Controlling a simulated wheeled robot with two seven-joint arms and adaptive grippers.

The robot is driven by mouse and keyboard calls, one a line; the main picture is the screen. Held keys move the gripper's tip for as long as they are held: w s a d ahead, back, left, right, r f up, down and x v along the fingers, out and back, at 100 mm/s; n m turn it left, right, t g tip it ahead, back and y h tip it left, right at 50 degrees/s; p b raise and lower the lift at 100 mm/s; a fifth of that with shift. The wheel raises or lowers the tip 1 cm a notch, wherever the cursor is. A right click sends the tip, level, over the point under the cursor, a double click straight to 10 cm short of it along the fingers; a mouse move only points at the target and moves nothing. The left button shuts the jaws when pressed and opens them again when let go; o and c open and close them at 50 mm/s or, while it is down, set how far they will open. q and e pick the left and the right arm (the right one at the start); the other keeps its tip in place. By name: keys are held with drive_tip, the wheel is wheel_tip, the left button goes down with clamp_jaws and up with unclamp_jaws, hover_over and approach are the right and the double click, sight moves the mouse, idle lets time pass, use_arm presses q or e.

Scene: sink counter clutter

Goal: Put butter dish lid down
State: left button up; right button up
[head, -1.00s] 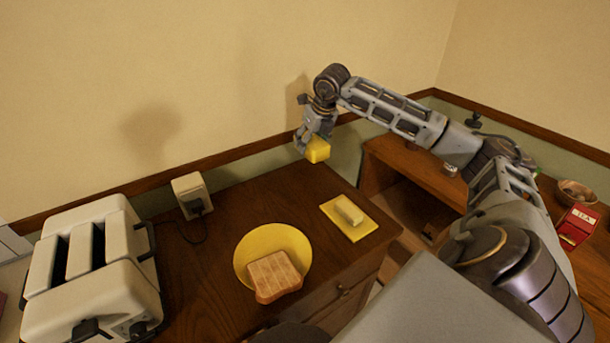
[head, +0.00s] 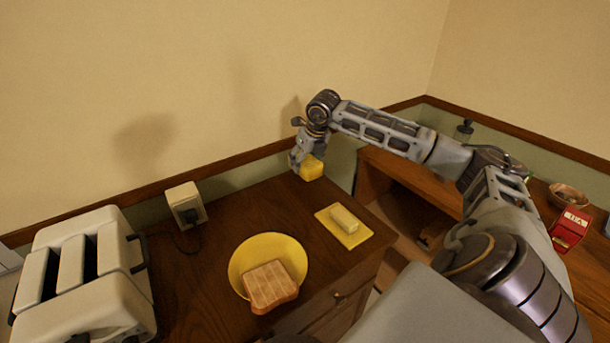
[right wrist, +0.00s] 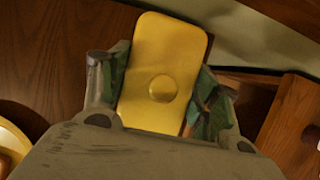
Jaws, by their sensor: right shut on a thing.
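The yellow butter dish lid (head: 312,168) is in my right gripper (head: 303,162), near the back edge of the counter by the wall. In the right wrist view the lid (right wrist: 165,60) shows its top with a round knob, between the two fingers (right wrist: 160,105), which are shut on its sides. Whether its lower edge touches the counter cannot be told. The yellow butter dish base (head: 355,239) lies nearer, with a pale stick of butter (head: 345,218) on it, uncovered. My left gripper is not in view.
A yellow plate (head: 240,259) with a slice of toast (head: 270,286) is left of the dish base. A white toaster (head: 95,270) stands at the left, and a wall socket box (head: 186,204) at the back. Dark wood counter (head: 255,205) is bare between socket and lid.

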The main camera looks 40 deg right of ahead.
drive_tip(key=shift+f, duration=2.9)
drive_tip(key=o, duration=1.1)
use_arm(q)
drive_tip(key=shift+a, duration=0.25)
